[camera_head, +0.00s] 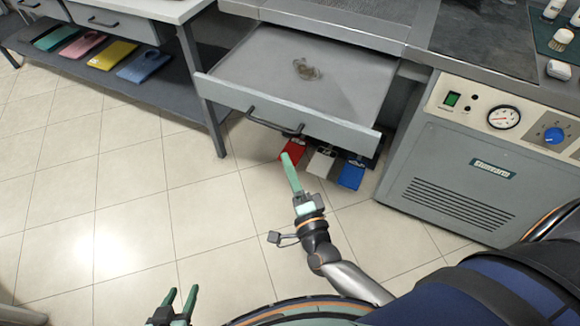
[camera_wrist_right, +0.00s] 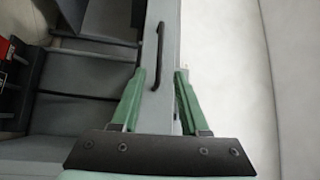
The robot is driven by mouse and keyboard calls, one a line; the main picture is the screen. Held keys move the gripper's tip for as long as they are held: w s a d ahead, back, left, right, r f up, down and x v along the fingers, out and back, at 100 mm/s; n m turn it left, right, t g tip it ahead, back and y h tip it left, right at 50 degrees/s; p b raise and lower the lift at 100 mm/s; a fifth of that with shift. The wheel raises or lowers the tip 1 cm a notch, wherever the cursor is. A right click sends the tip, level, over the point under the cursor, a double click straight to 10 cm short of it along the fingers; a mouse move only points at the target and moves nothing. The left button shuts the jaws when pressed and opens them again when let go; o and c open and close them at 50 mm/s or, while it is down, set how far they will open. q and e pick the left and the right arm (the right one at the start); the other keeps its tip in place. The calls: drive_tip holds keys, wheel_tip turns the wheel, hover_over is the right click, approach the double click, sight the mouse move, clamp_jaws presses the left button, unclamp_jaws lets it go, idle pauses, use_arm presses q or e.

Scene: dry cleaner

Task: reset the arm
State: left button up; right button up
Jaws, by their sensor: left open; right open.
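My right gripper (camera_head: 291,172) is in the middle of the head view, below the front of a pulled-out grey drawer (camera_head: 352,88). Its green fingers are apart with nothing between them. In the right wrist view, the fingertips (camera_wrist_right: 161,73) lie to either side of the drawer's black handle (camera_wrist_right: 157,58), which appears beyond them; in the head view, the handle (camera_head: 275,122) looks clear of the fingers. My left gripper (camera_head: 180,299) is low at the left, over the floor, open and empty.
A small crumpled brownish item (camera_head: 307,70) lies in the drawer. A red item (camera_head: 294,149), a white item (camera_head: 321,161) and a blue item (camera_head: 352,173) are under it. A grey machine (camera_head: 470,160) stands at right. Tiled floor (camera_head: 110,190) at left is clear.

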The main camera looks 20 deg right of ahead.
drive_tip(key=shift+w, duration=0.1)
idle(0.3)
drive_tip(key=s+f+n+g+y+p, duration=0.1)
drive_tip(key=s+f+n+g+p, duration=0.1)
drive_tip(key=s+n+g+p, duration=0.2)
drive_tip(key=s+f+n+g+y+p, duration=0.2)
drive_tip(key=s+n+g, duration=0.4)
drive_tip(key=s+n, duration=0.5)
drive_tip(key=f+n+p, duration=0.1)
drive_tip(key=n+p, duration=0.1)
drive_tip(key=n, duration=0.2)
drive_tip(key=shift+s+d+f+p, duration=0.15)
drive_tip(key=shift+s+f+p, duration=0.1)
drive_tip(key=shift+f+p, duration=0.1)
